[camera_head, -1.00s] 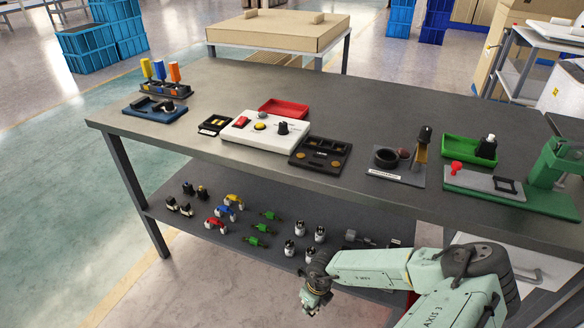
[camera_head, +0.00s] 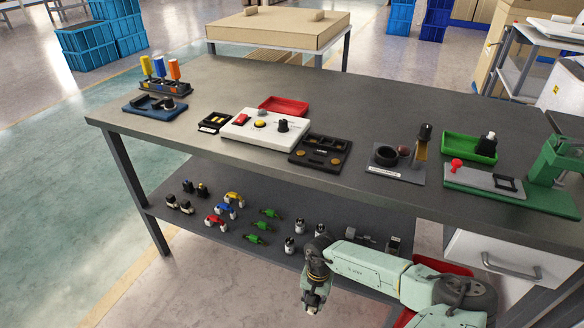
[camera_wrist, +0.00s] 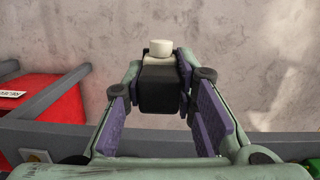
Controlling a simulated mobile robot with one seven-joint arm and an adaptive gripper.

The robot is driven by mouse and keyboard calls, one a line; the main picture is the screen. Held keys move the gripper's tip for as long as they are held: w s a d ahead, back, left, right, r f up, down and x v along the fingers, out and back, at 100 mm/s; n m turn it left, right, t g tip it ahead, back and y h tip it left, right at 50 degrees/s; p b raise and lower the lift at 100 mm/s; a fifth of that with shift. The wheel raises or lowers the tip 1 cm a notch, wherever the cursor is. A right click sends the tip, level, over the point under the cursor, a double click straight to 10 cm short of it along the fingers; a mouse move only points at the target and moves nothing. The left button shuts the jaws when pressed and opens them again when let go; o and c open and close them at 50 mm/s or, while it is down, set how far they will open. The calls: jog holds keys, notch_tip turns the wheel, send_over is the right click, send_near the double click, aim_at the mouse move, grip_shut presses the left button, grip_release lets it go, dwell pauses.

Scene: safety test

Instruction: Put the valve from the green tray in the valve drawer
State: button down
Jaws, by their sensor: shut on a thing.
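My gripper (camera_head: 314,298) hangs in front of the lower shelf, low in the head view, pointing down. In the wrist view its fingers (camera_wrist: 159,80) are shut on a black block with a white round cap (camera_wrist: 160,47); I cannot tell whether it is a valve. The green tray (camera_head: 457,146) stands at the right of the tabletop. A similar black piece with a white top (camera_head: 488,146) stands upright in it. A white drawer front with a metal handle (camera_head: 511,265) is under the table's right end. It looks closed, and I see no readable label.
The lower shelf (camera_head: 160,212) holds several small black-and-white, coloured and white parts. A red bin (camera_wrist: 45,110) lies left in the wrist view. A grey fixture (camera_head: 483,181) and green press (camera_head: 545,190) stand near the tray. The tabletop's back middle is clear.

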jog(key=n, duration=0.3)
jog(key=shift+w+d+n, duration=0.1)
jog(key=shift+n, duration=0.2)
jog(key=w+a+r, duration=0.4)
jog(key=a+r, duration=0.2)
jog(key=a, duration=0.1)
jog(key=s+f, duration=0.4)
jog(key=f, duration=0.1)
jog(key=shift+d+f, duration=0.15)
jog(key=shift+f, duration=0.25)
jog(key=shift+s+f, duration=0.1)
jog(key=shift+s, duration=0.05)
